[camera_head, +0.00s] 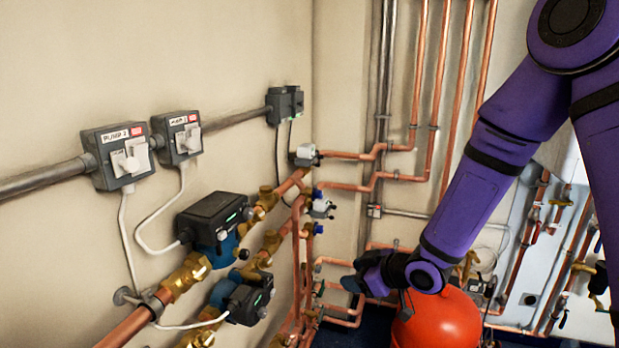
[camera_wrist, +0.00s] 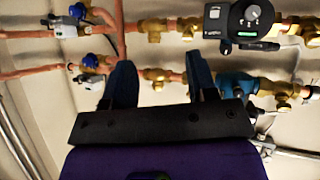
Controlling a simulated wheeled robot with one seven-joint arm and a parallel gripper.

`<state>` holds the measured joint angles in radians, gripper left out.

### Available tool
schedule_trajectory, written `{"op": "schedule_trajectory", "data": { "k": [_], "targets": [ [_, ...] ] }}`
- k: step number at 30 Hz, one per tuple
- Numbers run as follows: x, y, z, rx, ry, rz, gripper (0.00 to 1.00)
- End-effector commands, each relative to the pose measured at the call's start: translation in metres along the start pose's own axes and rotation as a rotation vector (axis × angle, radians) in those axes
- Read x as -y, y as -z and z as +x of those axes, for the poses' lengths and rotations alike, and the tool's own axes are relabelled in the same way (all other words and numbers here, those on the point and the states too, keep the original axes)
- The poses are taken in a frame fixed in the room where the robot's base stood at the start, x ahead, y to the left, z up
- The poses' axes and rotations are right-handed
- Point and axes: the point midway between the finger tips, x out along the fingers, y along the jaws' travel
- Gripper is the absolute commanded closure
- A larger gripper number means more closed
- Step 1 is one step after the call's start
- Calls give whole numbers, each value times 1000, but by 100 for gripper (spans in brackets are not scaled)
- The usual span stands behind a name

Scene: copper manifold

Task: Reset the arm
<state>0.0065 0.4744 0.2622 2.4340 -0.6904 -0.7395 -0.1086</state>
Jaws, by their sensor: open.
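My purple arm comes in from the upper right in the head view. My gripper (camera_head: 356,284) is at its lower end, in front of the copper pipes and just left of the red vessel. In the wrist view my gripper (camera_wrist: 163,88) shows two dark blue fingers well apart, with nothing between them but the wall and a copper pipe behind. The gripper holds nothing. In the head view its fingertips are small and partly blend with the dark background.
A red vessel (camera_head: 436,322) stands below my forearm. Two pumps (camera_head: 212,222) with brass valves sit on copper pipes along the left wall. Switch boxes (camera_head: 122,155) are above them. Vertical copper pipes (camera_head: 457,90) run up the back wall. A pipe panel (camera_head: 530,262) is at the right.

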Motion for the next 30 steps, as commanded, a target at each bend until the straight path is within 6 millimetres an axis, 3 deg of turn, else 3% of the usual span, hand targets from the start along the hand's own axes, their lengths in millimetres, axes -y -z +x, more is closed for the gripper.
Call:
{"op": "schedule_trajectory", "data": {
  "k": [6,15,23,30],
  "targets": [
    [-38,19,-56,159,-167,12,47],
    [-65,38,-147,339,-371,120,47],
    [-59,50,-232,449,-508,278,47],
    [-31,56,-305,514,-580,458,47]
  ]
}}
